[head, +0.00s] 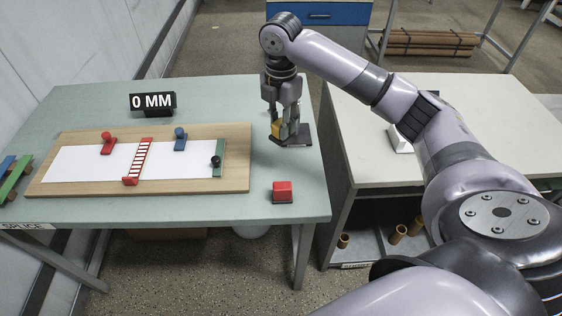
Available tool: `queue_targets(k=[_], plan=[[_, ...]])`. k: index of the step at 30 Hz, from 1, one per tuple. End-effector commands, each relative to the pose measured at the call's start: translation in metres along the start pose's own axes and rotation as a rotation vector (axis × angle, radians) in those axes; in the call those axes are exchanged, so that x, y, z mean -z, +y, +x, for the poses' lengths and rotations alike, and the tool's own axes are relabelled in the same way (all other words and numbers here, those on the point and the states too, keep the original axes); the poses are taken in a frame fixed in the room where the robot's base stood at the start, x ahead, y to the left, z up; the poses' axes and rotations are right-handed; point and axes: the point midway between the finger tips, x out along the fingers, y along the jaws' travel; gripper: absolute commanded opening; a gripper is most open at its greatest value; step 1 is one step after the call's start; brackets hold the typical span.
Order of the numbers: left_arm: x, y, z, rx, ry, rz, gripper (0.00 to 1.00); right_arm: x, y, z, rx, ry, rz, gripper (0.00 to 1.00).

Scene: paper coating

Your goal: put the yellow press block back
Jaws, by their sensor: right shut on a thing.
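My right gripper (285,132) points down at the back right of the green table and is shut on the yellow press block (276,128). The block is partly hidden by the fingers. It is at or just above a dark flat pad (303,139) near the table's right edge; I cannot tell whether it touches the pad. My left gripper is not in view.
A red block (282,190) sits at the front right of the green table (215,208). A wooden board (75,188) carries white paper, a red ladder-like strip and several coloured knobs. A "0 MM" display (153,102) stands behind it. A white table (360,150) is on the right.

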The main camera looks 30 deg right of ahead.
Motion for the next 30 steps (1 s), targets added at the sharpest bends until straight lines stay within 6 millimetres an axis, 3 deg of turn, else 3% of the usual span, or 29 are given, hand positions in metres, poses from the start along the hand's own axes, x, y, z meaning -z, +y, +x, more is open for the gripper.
queue_targets(k=[6,10,24,30], plan=[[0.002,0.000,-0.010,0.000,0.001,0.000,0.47,0.000,-0.002,0.058,0.003,0.000,0.002,0.00],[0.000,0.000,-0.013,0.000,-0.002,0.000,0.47,0.000,-0.001,0.084,0.001,0.000,0.002,0.00],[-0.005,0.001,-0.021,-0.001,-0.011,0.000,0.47,0.000,-0.001,0.138,0.001,0.000,0.001,0.00],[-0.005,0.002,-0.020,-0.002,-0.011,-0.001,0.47,0.000,0.000,0.142,-0.003,-0.001,0.001,0.00]])
